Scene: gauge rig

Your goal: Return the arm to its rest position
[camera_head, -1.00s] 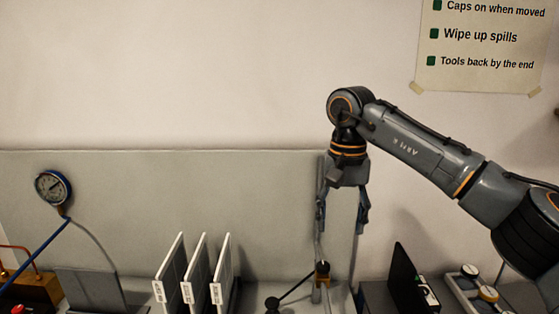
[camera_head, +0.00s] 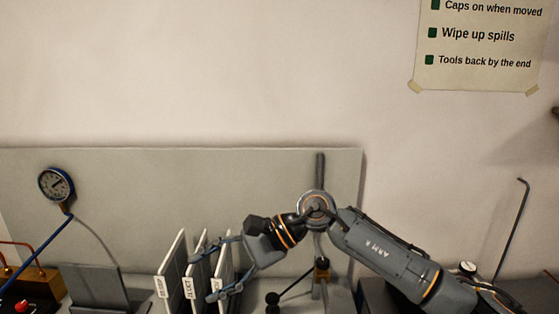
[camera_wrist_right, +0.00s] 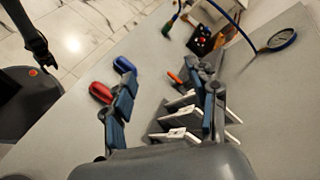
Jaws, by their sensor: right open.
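My right arm (camera_head: 385,255) comes in from the right in the head view and bends at the wrist. Its gripper (camera_head: 205,270) points left, with its fingers spread apart and nothing between them. In the head view the fingers overlap the upright white panels (camera_head: 172,265); I cannot tell whether they touch. In the right wrist view the open gripper (camera_wrist_right: 165,92) shows a finger on each side, with the panels (camera_wrist_right: 180,115) near the right finger.
A blue-rimmed gauge (camera_head: 56,185) stands at the left with a blue hose. A grey backboard (camera_head: 120,190) runs behind the bench. A slim upright post (camera_head: 320,170) stands behind my wrist. Red (camera_wrist_right: 101,92) and blue (camera_wrist_right: 124,65) items lie near the left finger in the wrist view.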

